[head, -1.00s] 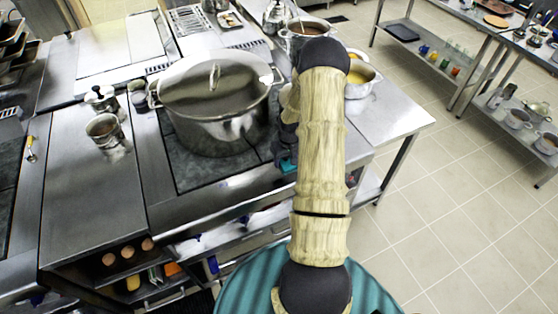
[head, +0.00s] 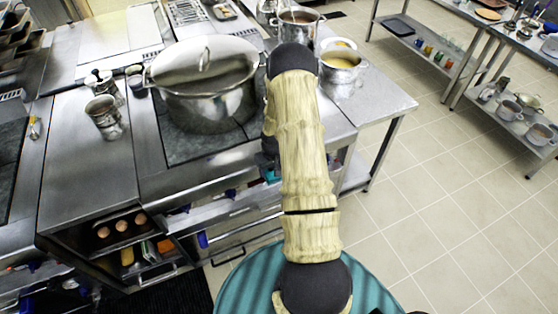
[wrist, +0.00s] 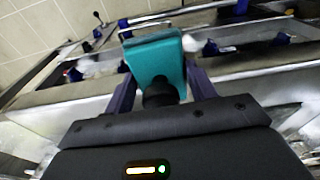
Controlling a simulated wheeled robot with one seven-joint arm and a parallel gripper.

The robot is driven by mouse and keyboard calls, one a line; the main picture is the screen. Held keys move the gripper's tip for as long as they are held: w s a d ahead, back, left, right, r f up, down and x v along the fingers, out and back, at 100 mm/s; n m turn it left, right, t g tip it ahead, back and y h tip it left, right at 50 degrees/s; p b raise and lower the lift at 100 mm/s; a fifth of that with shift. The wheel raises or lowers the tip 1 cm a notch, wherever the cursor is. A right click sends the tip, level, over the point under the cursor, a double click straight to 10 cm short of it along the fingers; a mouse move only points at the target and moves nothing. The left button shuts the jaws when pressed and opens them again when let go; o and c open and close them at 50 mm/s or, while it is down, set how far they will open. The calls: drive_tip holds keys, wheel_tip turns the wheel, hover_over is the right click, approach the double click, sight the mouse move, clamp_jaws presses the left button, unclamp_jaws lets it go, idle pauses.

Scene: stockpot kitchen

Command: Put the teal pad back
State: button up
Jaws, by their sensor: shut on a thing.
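The teal pad (wrist: 156,60) shows large in the wrist view, between the two purple fingers of my gripper (wrist: 160,78). My gripper is shut on it. In the head view only a small teal piece of the pad (head: 272,175) shows beside my arm, low at the counter's front edge. My arm hides the rest of the pad and most of the gripper there. The place where the pad belongs cannot be made out.
A large lidded stockpot (head: 208,100) stands on the cooktop left of my arm. A pot of yellow liquid (head: 341,72) and a pot of brown liquid (head: 299,30) stand behind. Open tiled floor (head: 440,210) lies to the right.

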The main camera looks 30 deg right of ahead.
drive_tip(key=s+a+f+b, duration=0.2)
drive_tip(key=a+f, duration=0.6)
drive_tip(key=a, duration=0.2)
drive_tip(key=s+a+f+n+b, duration=0.1)
drive_tip(key=s+a+f+b, duration=0.1)
drive_tip(key=a+f, duration=0.6)
drive_tip(key=shift+s+a+f+n, duration=0.15)
drive_tip(key=shift+s+a+n, duration=0.15)
drive_tip(key=shift+s+a, duration=0.5)
